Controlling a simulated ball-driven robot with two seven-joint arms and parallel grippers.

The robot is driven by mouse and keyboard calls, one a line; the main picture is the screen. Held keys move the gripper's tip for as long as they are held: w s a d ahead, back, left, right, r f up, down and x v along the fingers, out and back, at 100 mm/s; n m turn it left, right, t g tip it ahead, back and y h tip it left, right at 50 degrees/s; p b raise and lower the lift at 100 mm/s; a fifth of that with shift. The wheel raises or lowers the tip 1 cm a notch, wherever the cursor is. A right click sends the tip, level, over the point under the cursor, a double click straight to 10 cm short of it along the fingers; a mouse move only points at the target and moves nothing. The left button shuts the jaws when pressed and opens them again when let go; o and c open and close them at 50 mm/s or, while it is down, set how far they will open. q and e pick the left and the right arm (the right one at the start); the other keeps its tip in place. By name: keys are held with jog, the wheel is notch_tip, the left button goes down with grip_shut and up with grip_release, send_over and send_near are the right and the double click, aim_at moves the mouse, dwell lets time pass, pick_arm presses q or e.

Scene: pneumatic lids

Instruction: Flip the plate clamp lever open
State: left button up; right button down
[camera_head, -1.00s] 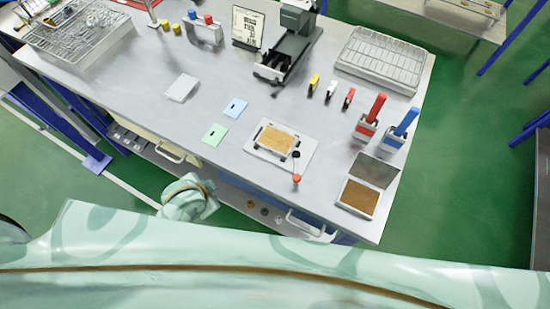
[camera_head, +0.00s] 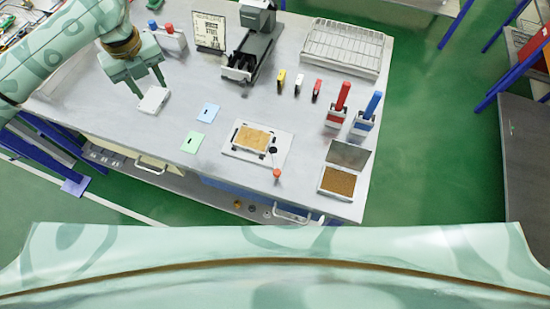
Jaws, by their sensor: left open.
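The plate clamp (camera_head: 230,151) is a pale base on the grey bench, with a tan plate (camera_head: 254,138) on it. Its lever ends in a red knob (camera_head: 277,172) at the front right, near a black round part (camera_head: 272,151). The lever's exact angle is too small to tell. My left gripper (camera_head: 148,87) is open and empty over the bench's left part, beside a white block (camera_head: 154,101) and well to the left of the clamp. My right gripper is not in view.
A blue card (camera_head: 208,113) and a green card (camera_head: 192,142) lie left of the clamp. Red (camera_head: 339,104) and blue (camera_head: 367,113) handled tools stand to its right. An open box (camera_head: 338,181) sits at the right front. A wire rack (camera_head: 343,48) stands behind.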

pick_arm(q)
jog(key=shift+a+r, duration=0.35)
jog(key=shift+r, duration=0.2)
